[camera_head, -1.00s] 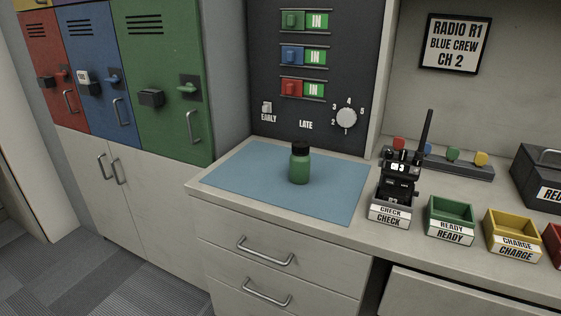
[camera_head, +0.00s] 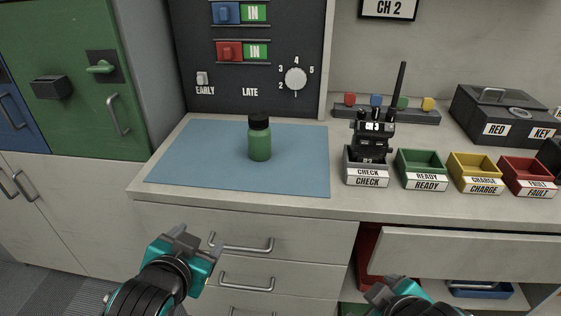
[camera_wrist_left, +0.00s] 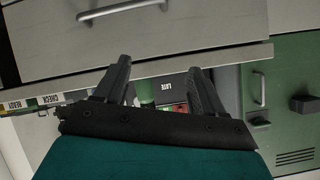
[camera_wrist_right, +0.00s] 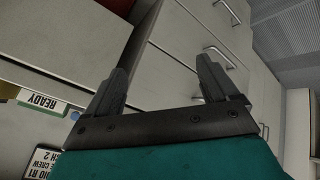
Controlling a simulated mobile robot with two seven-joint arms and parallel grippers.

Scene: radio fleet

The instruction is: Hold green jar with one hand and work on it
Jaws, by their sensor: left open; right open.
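The green jar (camera_head: 260,141) with a black lid (camera_head: 260,121) stands upright on the blue mat (camera_head: 195,178) on the counter. In the left wrist view a small part of the green jar (camera_wrist_left: 147,93) shows between the fingers. My left gripper (camera_head: 198,243) is open and empty, in front of the drawers, below and left of the jar. Its two fingers are spread in the left wrist view (camera_wrist_left: 158,80). My right gripper (camera_head: 383,290) is low in front of the cabinet, partly cut off by the bottom edge. In the right wrist view (camera_wrist_right: 160,80) it is open and empty.
Right of the mat, a black radio (camera_head: 371,137) stands in the CHECK tray (camera_head: 366,175). READY (camera_head: 421,183), CHARGE (camera_head: 474,186) and FAULT (camera_head: 526,191) trays follow. The counter front edge and drawer handles (camera_head: 242,245) lie near my left gripper. A drawer front (camera_head: 465,252) stands out at lower right.

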